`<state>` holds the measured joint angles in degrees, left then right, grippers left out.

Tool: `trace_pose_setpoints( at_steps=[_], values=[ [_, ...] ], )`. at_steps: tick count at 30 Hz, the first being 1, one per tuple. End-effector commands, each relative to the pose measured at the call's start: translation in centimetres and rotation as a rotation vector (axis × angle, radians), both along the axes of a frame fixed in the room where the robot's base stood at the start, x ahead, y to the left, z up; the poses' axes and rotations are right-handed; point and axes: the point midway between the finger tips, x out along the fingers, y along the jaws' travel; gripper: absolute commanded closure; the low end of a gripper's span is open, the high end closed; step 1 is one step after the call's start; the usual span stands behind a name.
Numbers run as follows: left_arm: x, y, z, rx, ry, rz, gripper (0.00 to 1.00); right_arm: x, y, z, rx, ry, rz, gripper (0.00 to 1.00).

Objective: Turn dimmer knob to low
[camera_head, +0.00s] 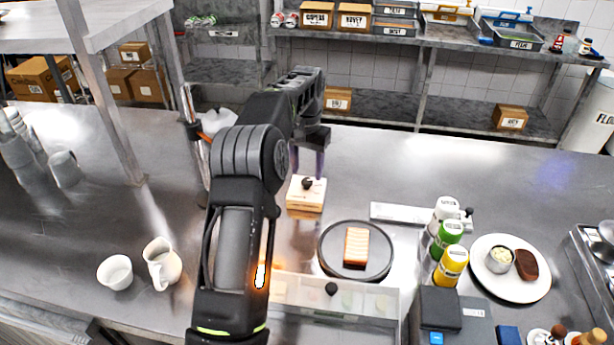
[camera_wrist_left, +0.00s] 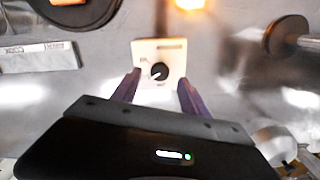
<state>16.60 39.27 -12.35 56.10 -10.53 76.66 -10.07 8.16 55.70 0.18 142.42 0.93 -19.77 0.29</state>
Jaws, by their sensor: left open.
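The dimmer is a small pale box (camera_head: 305,200) with a dark round knob (camera_head: 307,183) on top, standing on the steel counter left of the dark plate. In the left wrist view the dimmer box (camera_wrist_left: 172,52) is near the middle, with its black knob (camera_wrist_left: 158,72) facing the camera. The knob has a light mark, and the small lettering around it is not readable. My left gripper (camera_head: 312,148) is above the box in the head view. In the wrist view the open fingers (camera_wrist_left: 157,82) stand on either side of the knob, apart from it. My right gripper is not in view.
A dark round plate (camera_head: 332,266) holds a salmon piece (camera_head: 356,246). Several bottles (camera_head: 449,234) and a white plate (camera_head: 540,285) stand right. A white cup (camera_head: 115,272) and jug (camera_head: 161,264) stand left. An orange glow (camera_head: 262,274) shows beside my left arm.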

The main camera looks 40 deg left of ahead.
Motion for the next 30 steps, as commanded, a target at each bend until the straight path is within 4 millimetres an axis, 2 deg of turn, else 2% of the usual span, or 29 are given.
trace_pose_setpoints(
  at_steps=[3,5,8,30],
  values=[
    [0.1,0.0,2.1,0.002,-0.005,-0.001,0.48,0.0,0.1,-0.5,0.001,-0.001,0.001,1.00],
    [0.1,0.0,3.7,0.000,-0.002,-0.001,0.48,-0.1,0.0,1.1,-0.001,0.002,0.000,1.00],
    [0.0,0.0,4.5,0.000,-0.002,-0.001,0.48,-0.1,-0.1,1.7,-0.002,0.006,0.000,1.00],
    [0.0,0.0,4.6,0.000,-0.001,-0.001,0.48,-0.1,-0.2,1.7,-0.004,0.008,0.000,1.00]
  ],
)
